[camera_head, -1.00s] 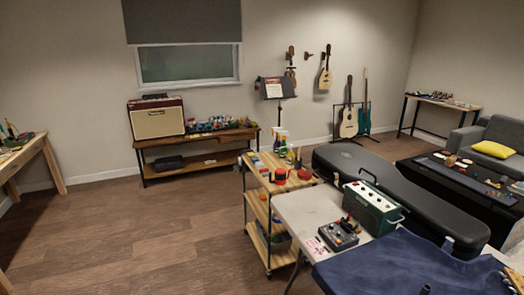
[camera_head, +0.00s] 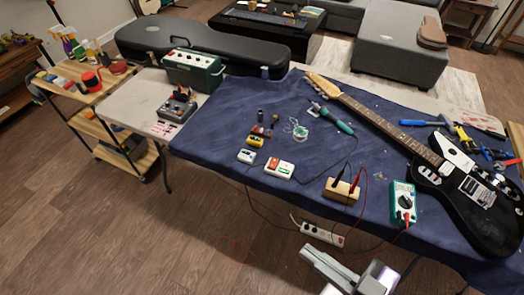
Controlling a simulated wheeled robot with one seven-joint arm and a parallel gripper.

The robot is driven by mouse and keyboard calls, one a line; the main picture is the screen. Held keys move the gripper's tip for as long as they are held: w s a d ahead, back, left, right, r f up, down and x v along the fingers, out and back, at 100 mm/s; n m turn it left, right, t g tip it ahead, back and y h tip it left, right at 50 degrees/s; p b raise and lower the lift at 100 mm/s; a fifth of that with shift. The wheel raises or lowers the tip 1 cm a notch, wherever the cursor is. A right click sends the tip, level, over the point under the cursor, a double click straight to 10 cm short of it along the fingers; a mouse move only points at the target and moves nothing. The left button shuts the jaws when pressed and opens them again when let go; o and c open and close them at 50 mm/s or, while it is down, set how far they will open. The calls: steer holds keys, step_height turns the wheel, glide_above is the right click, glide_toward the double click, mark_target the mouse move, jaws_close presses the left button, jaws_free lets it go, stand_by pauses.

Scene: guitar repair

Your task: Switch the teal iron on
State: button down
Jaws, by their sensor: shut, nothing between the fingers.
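The teal iron (camera_head: 331,118) lies on the blue cloth in the middle of the workbench, left of the guitar neck. It has a teal handle with a dark, thin front end pointing up and left. A dark cord runs from its lower right end down the cloth. Its switch is too small to make out. Grey and white parts of my own arm show at the bottom edge. My gripper's fingertips are not visible in this view, and nothing of mine is near the iron.
A black electric guitar (camera_head: 466,196) lies to the right. A teal multimeter (camera_head: 403,204), a wooden block (camera_head: 342,191) with leads and small pedals (camera_head: 279,168) lie near the front edge. A white power strip (camera_head: 322,234) is below that edge. Green wire (camera_head: 300,132) lies beside the iron.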

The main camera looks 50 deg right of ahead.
steer(key=w+a+f+h+b, duration=0.1)
steer(key=w+f+b, duration=0.1)
steer(key=w+f, duration=0.5)
steer(key=w+f+g+b, duration=0.1)
steer(key=w+f+b, duration=0.15)
steer(key=w, duration=0.85)
steer(key=w+a+f+h+b, duration=0.1)
steer(key=w+f, duration=0.5)
steer(key=w, duration=0.3)
steer(key=w+d+m+g+h+b, duration=0.2)
steer(key=w+d+m+g+h, duration=0.2)
steer(key=w+d+m+h, duration=0.45)
steer(key=s+d+m+g+h, duration=0.3)
steer(key=s+d+m+g, duration=0.2)
steer(key=s+d, duration=0.2)
steer(key=shift+s+h, duration=0.35)
steer(key=shift+s, duration=0.8)
steer(key=shift+m, duration=0.25)
